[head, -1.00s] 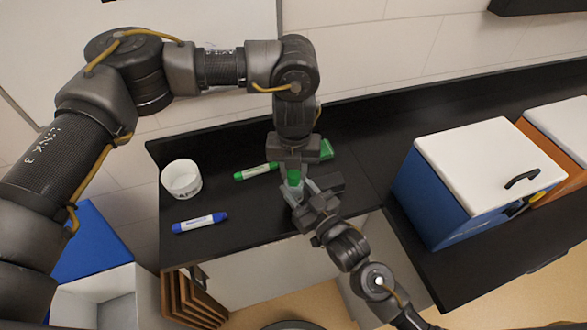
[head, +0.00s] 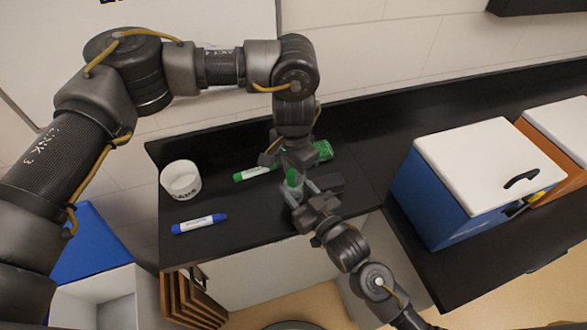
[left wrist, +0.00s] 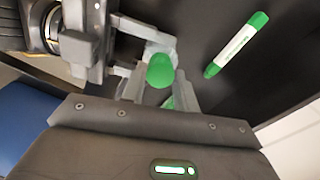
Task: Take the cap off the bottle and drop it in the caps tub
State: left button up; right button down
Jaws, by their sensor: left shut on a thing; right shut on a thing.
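The bottle (head: 291,194) stands on the black counter, mostly hidden by the grippers. Its green cap (head: 292,177) shows at the top, and in the left wrist view (left wrist: 160,70). My left gripper (head: 293,172) comes down from above and is shut on the cap. My right gripper (head: 297,192) reaches in from the lower right and is shut on the bottle. I cannot tell whether cap and bottle are apart. The white round caps tub (head: 181,183) stands to the left on the counter, its label partly readable.
A green marker (head: 256,172) lies between the tub and the bottle, and a blue marker (head: 199,223) lies nearer the front edge. A green object (head: 323,150) is behind my left gripper. A blue box with a white lid (head: 480,175) stands at the right.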

aim_at(293, 173)
pick_arm(q)
jog(key=shift+r, duration=0.15)
pick_arm(e)
jog(key=shift+f, duration=0.15)
dwell(0.5)
pick_arm(q)
jog(key=shift+r, duration=0.95)
jog(key=shift+r, duration=2)
pick_arm(e)
jog(key=c, duration=0.7)
grip_release()
jog(key=shift+o, duration=0.2)
pick_arm(q)
notch_tip(293, 173, down, 3)
jog(key=b, duration=0.2)
jog(key=shift+r+b, duration=0.15)
jog(key=shift+b, duration=0.2)
pick_arm(e)
jog(key=v, duration=1.2)
